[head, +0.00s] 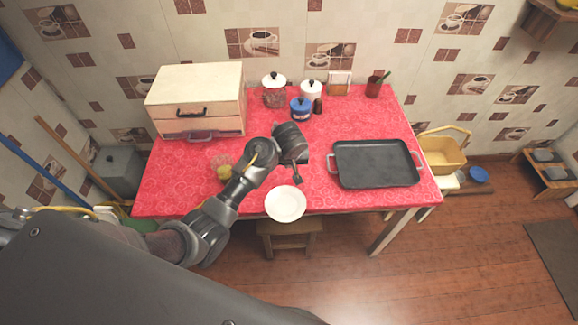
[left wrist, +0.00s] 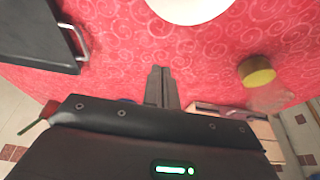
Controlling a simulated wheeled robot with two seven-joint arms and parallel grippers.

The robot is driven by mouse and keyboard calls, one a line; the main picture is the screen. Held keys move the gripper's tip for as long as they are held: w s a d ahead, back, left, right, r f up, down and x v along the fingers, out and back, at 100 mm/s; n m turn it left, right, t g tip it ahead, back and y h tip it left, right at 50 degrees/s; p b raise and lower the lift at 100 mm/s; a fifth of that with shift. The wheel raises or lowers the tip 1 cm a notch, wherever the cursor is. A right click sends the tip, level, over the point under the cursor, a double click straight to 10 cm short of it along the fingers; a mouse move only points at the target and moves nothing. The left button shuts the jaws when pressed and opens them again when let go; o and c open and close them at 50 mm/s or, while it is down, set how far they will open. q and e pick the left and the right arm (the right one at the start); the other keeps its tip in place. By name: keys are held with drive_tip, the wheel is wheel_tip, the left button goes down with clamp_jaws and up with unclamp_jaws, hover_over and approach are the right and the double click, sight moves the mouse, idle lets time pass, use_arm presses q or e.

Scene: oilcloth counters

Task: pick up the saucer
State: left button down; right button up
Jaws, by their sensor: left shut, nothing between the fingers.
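The white saucer (head: 285,203) lies at the front edge of the red-covered table, in the middle of the head view. Part of it shows at the top of the left wrist view (left wrist: 190,8), cut off by the frame. My left gripper (head: 299,180) is just behind the saucer, pointing down. In the left wrist view its two fingers (left wrist: 162,85) are together with nothing between them, apart from the saucer. My right gripper is in neither view.
A dark tray (head: 376,163) with handles lies to the right of the saucer. A small yellow-topped item (head: 224,172) stands to the left. A wooden drawer box (head: 196,101) and several jars (head: 275,95) stand at the back. Red cloth is bare between the tray and the saucer.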

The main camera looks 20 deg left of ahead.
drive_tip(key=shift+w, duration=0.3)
